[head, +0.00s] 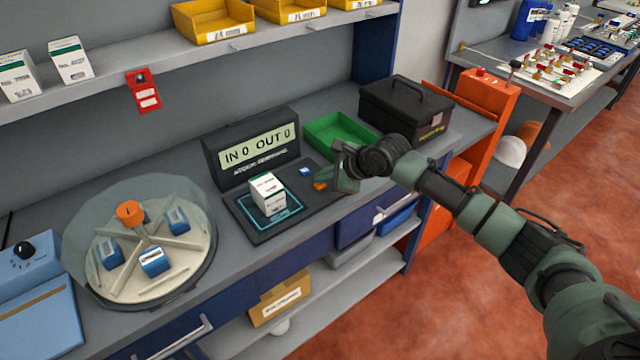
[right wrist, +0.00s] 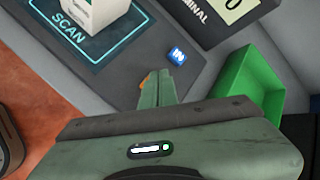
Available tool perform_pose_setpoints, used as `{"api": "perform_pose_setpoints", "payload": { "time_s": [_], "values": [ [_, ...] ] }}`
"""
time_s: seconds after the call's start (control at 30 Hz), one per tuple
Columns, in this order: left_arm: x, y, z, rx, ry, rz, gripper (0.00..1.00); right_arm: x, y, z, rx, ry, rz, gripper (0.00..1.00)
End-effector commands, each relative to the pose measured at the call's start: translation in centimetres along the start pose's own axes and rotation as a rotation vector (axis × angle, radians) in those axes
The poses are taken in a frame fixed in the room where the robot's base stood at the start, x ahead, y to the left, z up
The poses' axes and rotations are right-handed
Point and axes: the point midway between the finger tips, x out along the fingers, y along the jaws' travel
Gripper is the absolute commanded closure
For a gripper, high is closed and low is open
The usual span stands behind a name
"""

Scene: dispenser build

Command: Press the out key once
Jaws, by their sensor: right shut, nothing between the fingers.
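The terminal (head: 252,148) stands at the back of the bench, and its display reads IN 0 OUT 0. On the dark pad in front are a blue key (head: 305,171) and an orange key (head: 320,186). The blue key reads IN in the right wrist view (right wrist: 177,56); the orange key (right wrist: 144,80) is mostly hidden behind my fingers there, so its label is unreadable. My right gripper (head: 341,172) is shut and empty, its fingertips (right wrist: 163,74) close by the orange key. I cannot tell whether they touch it. My left gripper is out of view.
A white box (head: 268,194) stands on the scan square left of the keys. A green tray (head: 340,134) and a black case (head: 405,108) are behind my right gripper. A domed carousel (head: 140,240) is at the left. A shelf with yellow bins (head: 213,20) hangs above.

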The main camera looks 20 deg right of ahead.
Motion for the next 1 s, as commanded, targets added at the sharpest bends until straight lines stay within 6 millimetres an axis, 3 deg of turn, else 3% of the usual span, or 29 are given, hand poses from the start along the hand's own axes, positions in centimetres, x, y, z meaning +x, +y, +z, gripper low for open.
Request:
{"api": "perform_pose_setpoints", "payload": {
  "time_s": [0.77,1.0],
  "values": [
    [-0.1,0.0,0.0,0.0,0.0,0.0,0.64,0.5,0.4,-0.4,0.0,0.001,0.001,1.0],
    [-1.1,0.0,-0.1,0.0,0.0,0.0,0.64,0.0,0.0,-0.1,0.0,0.002,0.001,1.0]
  ]
}}
